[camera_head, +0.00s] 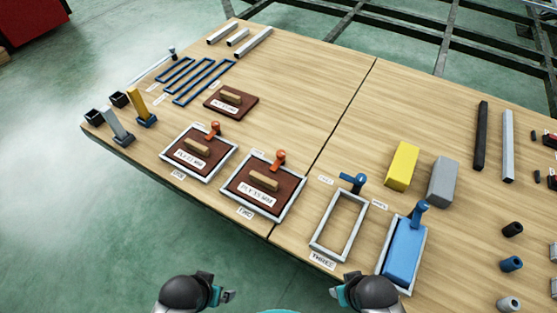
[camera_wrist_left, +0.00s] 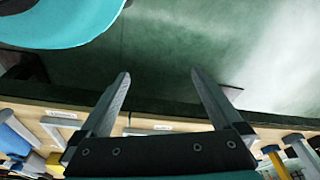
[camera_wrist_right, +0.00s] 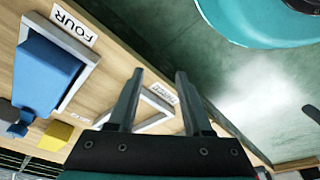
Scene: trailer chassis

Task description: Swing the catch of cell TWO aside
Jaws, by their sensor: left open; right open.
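Cell TWO is a pale frame (camera_head: 230,198) near the table's front edge, with its label TWO (camera_head: 245,212) in front. A dark brown plate (camera_head: 285,197) marked PLY 15 MM lies in it, with a light wooden handle (camera_head: 264,180) on top. The orange catch (camera_head: 279,160) stands at the middle of the frame's far side; how far it reaches over the plate is too small to tell. My left gripper (camera_head: 225,296) is open and empty, in front of the table edge, below cell TWO in the picture. My right gripper (camera_head: 338,293) is open and empty, farther right, in front of cell THREE.
Cell ONE (camera_head: 166,155) has a similar plate and orange catch. Cell THREE (camera_head: 318,228) is empty with a blue catch (camera_head: 353,182). Cell FOUR holds a blue block (camera_head: 402,252). Yellow (camera_head: 402,166) and grey (camera_head: 441,182) blocks stand behind. Bare wood lies behind cell TWO.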

